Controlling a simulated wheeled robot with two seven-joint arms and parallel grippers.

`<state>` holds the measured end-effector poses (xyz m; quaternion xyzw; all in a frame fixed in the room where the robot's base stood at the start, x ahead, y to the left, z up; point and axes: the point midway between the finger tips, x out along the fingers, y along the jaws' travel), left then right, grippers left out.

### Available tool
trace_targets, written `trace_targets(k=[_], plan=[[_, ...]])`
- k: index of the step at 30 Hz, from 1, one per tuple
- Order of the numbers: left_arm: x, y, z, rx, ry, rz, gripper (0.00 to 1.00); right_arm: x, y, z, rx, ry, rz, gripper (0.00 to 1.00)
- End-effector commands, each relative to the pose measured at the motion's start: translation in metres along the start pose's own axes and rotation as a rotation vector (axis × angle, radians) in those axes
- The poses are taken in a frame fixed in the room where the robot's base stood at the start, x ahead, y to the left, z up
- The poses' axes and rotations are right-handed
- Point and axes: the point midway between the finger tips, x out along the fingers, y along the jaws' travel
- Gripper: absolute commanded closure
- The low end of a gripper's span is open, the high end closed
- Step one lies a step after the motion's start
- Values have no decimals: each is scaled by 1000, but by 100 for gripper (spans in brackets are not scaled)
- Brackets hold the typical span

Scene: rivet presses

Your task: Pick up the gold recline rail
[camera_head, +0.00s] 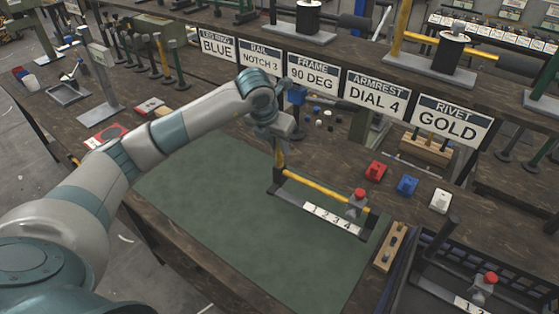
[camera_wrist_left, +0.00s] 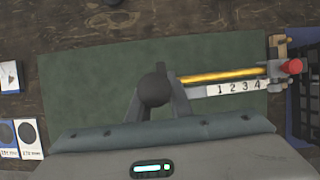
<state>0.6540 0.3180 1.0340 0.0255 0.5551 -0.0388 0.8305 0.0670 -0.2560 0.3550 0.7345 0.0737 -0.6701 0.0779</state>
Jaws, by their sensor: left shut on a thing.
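The gold recline rail (camera_head: 315,187) has a gold bar, a dark base, a white strip marked 1 2 3 4 and a red knob at its right end. It is at the right part of the green mat (camera_head: 210,220); I cannot tell whether it touches the mat. My left gripper (camera_head: 279,145) is above its left end, shut on its upright post. In the left wrist view, the post's dark round top (camera_wrist_left: 155,90) sits between my fingers, and the gold bar (camera_wrist_left: 220,75) runs right from there. My right gripper is not in view.
A dark crate (camera_head: 405,265) at the lower right holds another rail with a red knob (camera_head: 491,278). A wooden block (camera_head: 390,247) lies beside the mat. Red (camera_head: 375,171), blue (camera_head: 407,185) and white (camera_head: 440,201) pieces lie behind it.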

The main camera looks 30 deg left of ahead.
Motion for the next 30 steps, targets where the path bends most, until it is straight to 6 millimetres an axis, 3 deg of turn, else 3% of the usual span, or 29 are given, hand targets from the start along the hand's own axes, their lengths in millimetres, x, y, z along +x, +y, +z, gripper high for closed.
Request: trace_targets(k=[9,30], plan=[[-29,0,12,-2,-3,-1,100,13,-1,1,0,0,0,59],[-31,-1,12,17,-2,-7,100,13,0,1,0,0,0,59]])
